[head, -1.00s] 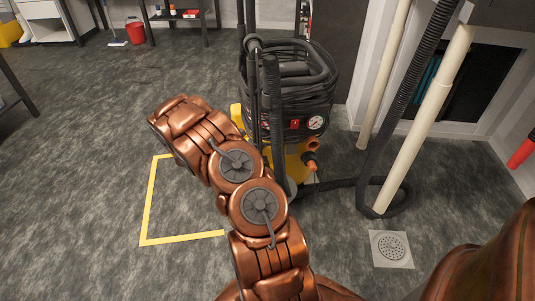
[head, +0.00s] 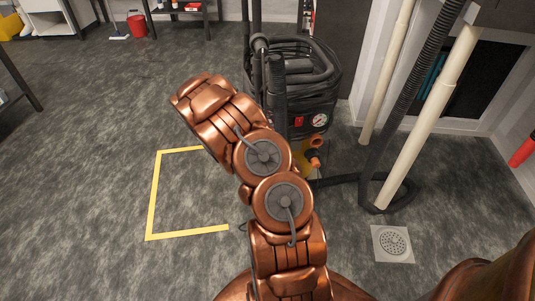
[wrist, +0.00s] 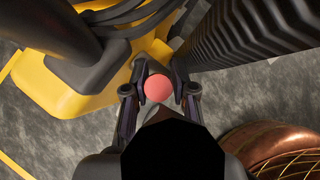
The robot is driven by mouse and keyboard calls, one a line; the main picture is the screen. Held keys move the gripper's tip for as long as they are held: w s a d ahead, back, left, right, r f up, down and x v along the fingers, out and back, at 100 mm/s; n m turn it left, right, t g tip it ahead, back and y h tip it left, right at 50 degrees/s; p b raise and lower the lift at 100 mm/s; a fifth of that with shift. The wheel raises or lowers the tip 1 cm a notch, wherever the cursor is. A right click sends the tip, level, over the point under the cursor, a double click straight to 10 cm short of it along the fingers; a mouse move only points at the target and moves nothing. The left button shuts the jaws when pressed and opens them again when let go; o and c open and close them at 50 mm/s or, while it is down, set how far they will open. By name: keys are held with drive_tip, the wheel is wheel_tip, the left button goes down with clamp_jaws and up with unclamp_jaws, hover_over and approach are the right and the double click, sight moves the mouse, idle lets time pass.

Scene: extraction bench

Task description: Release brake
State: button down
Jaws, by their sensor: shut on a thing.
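The yellow and black wheeled extractor unit (head: 310,95) stands upright in the middle of the head view, with a red switch and a round gauge on its front. My arm covers its lower left part. In the wrist view, my gripper (wrist: 160,80) is shut on a small pinkish-red ball knob (wrist: 158,89), with one finger on each side. The knob sits close beside the unit's yellow base (wrist: 60,85). What the knob is attached to is hidden. In the head view, my gripper and the knob are hidden behind my arm.
A black ribbed hose (head: 405,95) and a pale pipe (head: 425,120) stand right of the unit. A floor drain (head: 392,243) lies in front of them. A yellow tape outline (head: 153,195) marks clear floor to the left. A red bucket (head: 137,25) is far back.

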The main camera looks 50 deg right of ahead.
drive_tip(key=c, duration=0.9)
unclamp_jaws()
drive_tip(key=v, duration=1.2)
